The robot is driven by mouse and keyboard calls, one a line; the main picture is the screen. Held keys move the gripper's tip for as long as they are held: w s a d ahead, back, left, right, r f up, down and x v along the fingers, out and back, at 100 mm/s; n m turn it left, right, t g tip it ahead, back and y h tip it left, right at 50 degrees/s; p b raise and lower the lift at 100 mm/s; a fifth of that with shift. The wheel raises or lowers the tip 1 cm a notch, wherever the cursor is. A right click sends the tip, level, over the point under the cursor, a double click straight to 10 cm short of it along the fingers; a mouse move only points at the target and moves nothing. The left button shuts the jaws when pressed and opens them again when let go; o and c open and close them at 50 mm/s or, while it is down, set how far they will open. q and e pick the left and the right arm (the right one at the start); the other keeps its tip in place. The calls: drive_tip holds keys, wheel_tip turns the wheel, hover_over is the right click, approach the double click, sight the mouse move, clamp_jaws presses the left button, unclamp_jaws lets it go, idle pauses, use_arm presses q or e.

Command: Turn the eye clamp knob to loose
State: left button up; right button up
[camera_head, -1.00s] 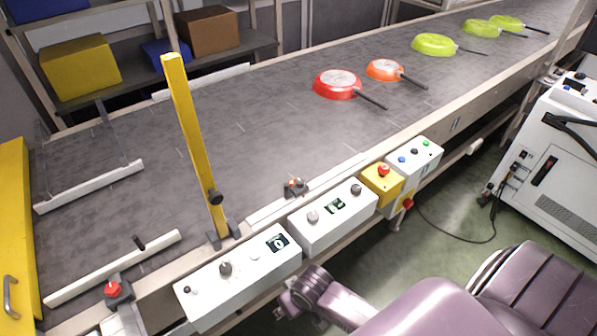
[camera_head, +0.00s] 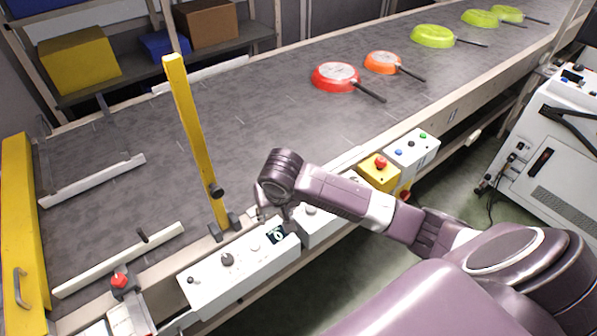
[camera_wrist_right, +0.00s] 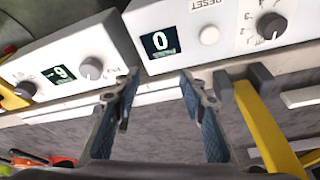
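A black knob (camera_head: 215,191) is on the side of the yellow post (camera_head: 192,140) at the belt's near edge. I cannot tell for sure that it is the eye clamp knob, or read its setting. My right gripper (camera_head: 262,215) is to the right of the post's foot, above the near rail and control boxes. In the right wrist view my right gripper (camera_wrist_right: 158,85) is open and empty, its fingers apart. The post (camera_wrist_right: 264,130) and its dark foot (camera_wrist_right: 240,76) are just right of the right finger there. My left gripper is not in view.
A white control box (camera_head: 235,275) with a knob and display runs along the near edge. A red knob (camera_head: 120,280) is on a rail bracket at left. Several pans, including a red one (camera_head: 337,76), lie farther along the belt (camera_head: 250,115).

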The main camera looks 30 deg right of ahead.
drive_tip(key=w+d+r+m+h, duration=0.1)
drive_tip(key=w+d+r+m, duration=0.25)
drive_tip(key=d, duration=0.25)
drive_tip(key=w+d+r+m+h, duration=0.1)
drive_tip(key=w+d+r+m, duration=0.15)
drive_tip(key=d+r, duration=0.2)
drive_tip(key=shift+n, duration=0.4)
drive_tip(key=x, duration=0.5)
drive_tip(key=p+x, duration=0.1)
drive_tip(key=x, duration=0.2)
drive_tip(key=shift+w+d+f, duration=0.1)
drive_tip(key=shift+w+d, duration=0.05)
drive_tip(key=shift+d, duration=0.25)
clamp_jaws()
